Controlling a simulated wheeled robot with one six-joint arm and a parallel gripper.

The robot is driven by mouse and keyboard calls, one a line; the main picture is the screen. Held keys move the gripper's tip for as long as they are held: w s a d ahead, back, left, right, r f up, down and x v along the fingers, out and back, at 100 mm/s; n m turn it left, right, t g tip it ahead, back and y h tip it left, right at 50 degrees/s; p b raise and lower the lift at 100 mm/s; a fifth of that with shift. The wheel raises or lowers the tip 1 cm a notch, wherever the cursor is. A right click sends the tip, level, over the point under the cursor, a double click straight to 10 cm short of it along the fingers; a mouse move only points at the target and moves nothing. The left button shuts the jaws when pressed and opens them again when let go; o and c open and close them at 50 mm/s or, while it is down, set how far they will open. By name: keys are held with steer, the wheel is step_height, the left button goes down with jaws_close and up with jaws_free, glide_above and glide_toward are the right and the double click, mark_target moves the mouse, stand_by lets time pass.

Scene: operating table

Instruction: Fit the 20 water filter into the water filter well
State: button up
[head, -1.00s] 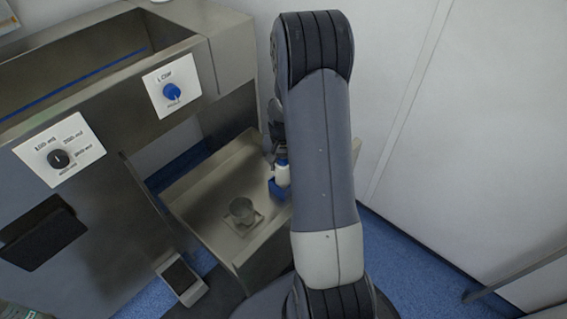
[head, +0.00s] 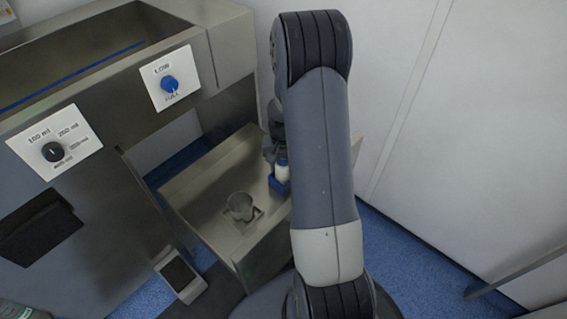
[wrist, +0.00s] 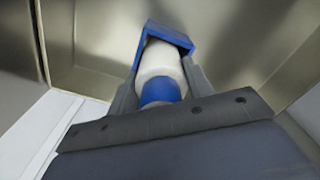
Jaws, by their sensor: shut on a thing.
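The water filter is a white cylinder (wrist: 158,62) with a blue band or cap (wrist: 160,92) at its near end. My gripper (wrist: 161,78) is shut on it, one finger on each side in the wrist view. The filter's far end lies within the outline of a blue square-edged holder (wrist: 171,33), likely the well. I cannot tell how deep it sits. In the head view the white filter (head: 282,173) stands roughly upright over the blue holder (head: 277,187). My arm hides the right side of both and most of my gripper (head: 278,157).
The holder is in a metal tray (head: 208,186) with a small cup (head: 240,206). A metal cabinet (head: 100,165) with a black knob (head: 53,152) and a blue knob (head: 169,84) stands left. A pale wall (head: 425,130) is on the right.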

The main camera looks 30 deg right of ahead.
steer(key=shift+f+b, duration=0.4)
steer(key=shift+f, duration=0.3)
steer(key=o, duration=1.1)
steer(key=shift+o, duration=0.2)
step_height(320, 180, up, 11)
steer(key=p, duration=0.3)
step_height(320, 180, down, 11)
steer(key=b, duration=0.3)
steer(key=shift+f, duration=0.2)
steer(key=shift+r+p, duration=0.35)
steer(key=shift+r, duration=0.45)
